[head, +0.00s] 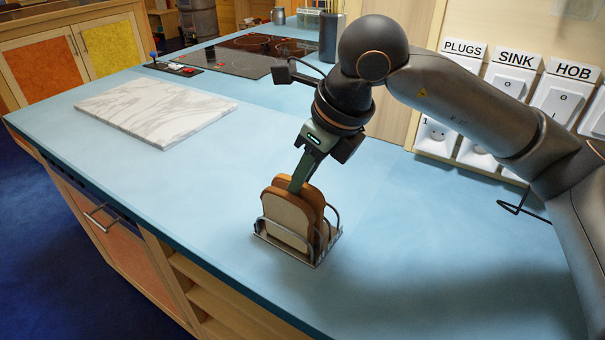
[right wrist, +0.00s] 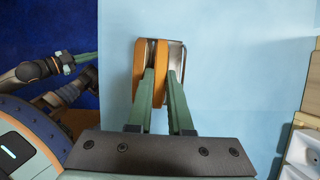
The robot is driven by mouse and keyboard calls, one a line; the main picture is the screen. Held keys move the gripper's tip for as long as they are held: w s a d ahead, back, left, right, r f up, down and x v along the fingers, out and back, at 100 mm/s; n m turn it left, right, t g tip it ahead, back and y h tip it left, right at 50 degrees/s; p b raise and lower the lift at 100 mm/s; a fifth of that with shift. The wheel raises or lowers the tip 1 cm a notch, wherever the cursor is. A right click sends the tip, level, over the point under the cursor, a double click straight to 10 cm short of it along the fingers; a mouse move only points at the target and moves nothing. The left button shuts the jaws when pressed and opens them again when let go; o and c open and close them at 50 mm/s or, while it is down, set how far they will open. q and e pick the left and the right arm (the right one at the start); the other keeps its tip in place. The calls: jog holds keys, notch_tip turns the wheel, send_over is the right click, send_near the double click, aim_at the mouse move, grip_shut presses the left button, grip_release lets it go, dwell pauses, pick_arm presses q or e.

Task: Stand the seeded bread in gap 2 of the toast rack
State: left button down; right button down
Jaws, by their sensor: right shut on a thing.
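The toast rack (head: 318,264), a small metal wire rack, stands on the blue worktop in the head view. Two bread slices stand upright and close together at it. The nearer slice (head: 284,222) has a pale face and tan crust. The browner slice behind it (head: 318,201) is between the fingers of my right gripper (head: 298,186), which is shut on it. I take this as the seeded bread; seeds do not show. In the right wrist view, it (right wrist: 162,78) is beside the other slice (right wrist: 140,70). Fingers and slices hide which gap it is in. My left gripper (right wrist: 88,57) shows small there, its opening unclear.
A marble board (head: 155,108) lies on the worktop to the left. A black hob (head: 262,50) and a small control panel (head: 173,68) are farther back. Labelled switches (head: 510,85) line the wall at right. The worktop around the rack is clear.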

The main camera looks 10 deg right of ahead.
jog(key=c, duration=0.8)
grip_release()
jog(key=shift+o, duration=0.2)
jog(key=shift+r, duration=0.1)
jog(key=v, duration=1.2)
jog(key=shift+p, duration=0.4)
jog(key=shift+s+r, duration=0.1)
jog(key=shift+s, duration=0.05)
